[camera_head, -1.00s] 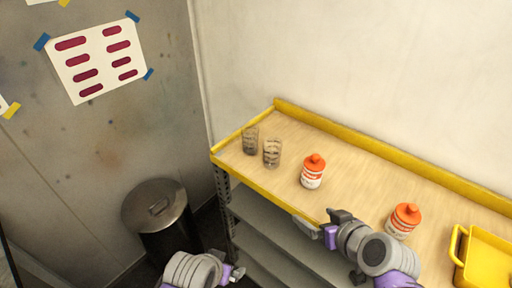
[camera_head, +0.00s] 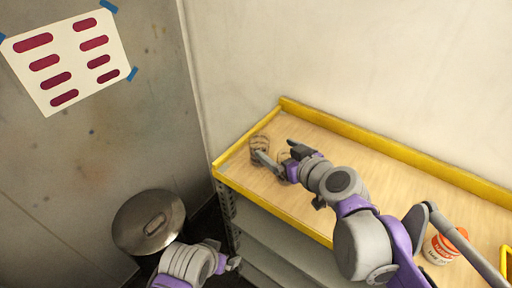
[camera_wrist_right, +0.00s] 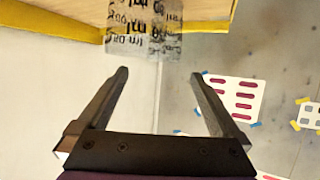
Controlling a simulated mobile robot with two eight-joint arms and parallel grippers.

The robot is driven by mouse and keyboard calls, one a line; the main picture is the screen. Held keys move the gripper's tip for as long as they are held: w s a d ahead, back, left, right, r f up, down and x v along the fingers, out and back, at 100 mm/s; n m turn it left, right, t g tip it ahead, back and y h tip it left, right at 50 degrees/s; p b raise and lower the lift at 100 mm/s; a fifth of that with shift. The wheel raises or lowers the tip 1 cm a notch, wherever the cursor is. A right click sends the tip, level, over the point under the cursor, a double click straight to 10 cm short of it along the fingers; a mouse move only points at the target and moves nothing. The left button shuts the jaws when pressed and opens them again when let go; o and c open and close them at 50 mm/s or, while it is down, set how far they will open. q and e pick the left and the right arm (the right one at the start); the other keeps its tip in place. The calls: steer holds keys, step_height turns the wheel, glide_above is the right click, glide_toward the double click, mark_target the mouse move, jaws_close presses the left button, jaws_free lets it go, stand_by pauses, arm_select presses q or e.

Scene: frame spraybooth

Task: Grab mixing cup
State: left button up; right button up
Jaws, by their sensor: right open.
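A clear mixing cup (camera_head: 260,146) with dark markings stands upright near the left end of the wooden shelf top. A second clear cup (camera_head: 284,155) is beside it, mostly hidden by my right gripper (camera_head: 274,155). That gripper is open and empty, reaching over the shelf right at the cups. In the right wrist view, a printed clear cup (camera_wrist_right: 144,38) appears upside down beyond the open fingertips (camera_wrist_right: 159,74), not between them; I cannot tell which cup it is. My left gripper (camera_head: 234,264) is low, in front of the shelf, its jaws unclear.
The shelf top has a raised yellow rim (camera_head: 400,155). An orange-capped bottle (camera_head: 440,247) stands to the right, partly behind my right arm. A lidded metal bin (camera_head: 148,222) stands on the floor at left. A marked sheet (camera_head: 66,60) is on the wall.

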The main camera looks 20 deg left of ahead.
mark_target(255, 137)
steer(key=x, duration=0.9)
steer(key=shift+a, duration=0.35)
steer(key=shift+s, duration=0.1)
steer(key=c, duration=1.3)
